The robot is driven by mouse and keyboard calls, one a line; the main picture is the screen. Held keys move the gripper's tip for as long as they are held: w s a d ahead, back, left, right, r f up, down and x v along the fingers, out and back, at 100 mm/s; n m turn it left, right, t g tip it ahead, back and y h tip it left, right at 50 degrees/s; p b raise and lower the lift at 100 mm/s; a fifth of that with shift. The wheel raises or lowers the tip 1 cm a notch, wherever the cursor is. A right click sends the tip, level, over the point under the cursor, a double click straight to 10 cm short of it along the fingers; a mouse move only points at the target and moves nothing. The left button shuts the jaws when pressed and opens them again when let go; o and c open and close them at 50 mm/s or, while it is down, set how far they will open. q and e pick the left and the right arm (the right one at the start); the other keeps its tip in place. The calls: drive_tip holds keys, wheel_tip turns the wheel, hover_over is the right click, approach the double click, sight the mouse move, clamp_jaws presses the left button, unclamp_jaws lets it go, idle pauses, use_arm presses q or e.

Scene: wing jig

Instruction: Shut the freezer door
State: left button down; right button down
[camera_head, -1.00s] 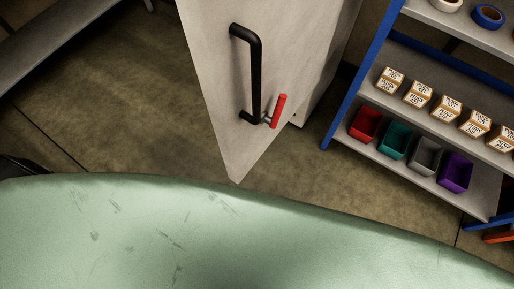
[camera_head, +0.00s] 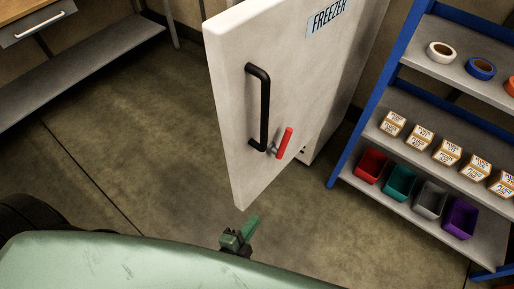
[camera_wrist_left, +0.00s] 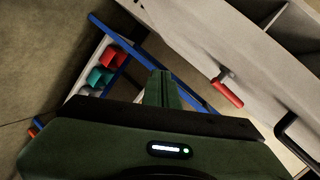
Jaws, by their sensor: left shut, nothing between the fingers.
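The white freezer door (camera_head: 285,75) stands open, swung out towards me, with its free edge on the left. Its outer face carries a "FREEZER" label, a black bar handle (camera_head: 264,105) and a red-gripped latch lever (camera_head: 284,142). My left gripper (camera_head: 252,224) is shut and empty, low in front of the door's bottom corner and apart from it in the picture. In the left wrist view my gripper fingers (camera_wrist_left: 162,88) are together, with the red lever (camera_wrist_left: 227,94) and part of the black handle (camera_wrist_left: 293,135) to their right. My right gripper is out of view.
A blue-framed shelf rack (camera_head: 375,100) with tape rolls, small boxes and coloured bins stands right of the freezer. A grey low shelf (camera_head: 85,70) is at the upper left. The floor (camera_head: 130,140) left of the door is clear.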

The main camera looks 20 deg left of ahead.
use_arm(q)
wheel_tip(320, 180, up, 18)
drive_tip(key=w+a+m+t, duration=0.1)
drive_tip(key=w+m+t, duration=0.2)
drive_tip(key=m+t, duration=0.15)
drive_tip(key=p, duration=0.5)
hover_over(257, 152)
drive_tip(key=s, duration=0.3)
drive_tip(key=shift+d, duration=0.45)
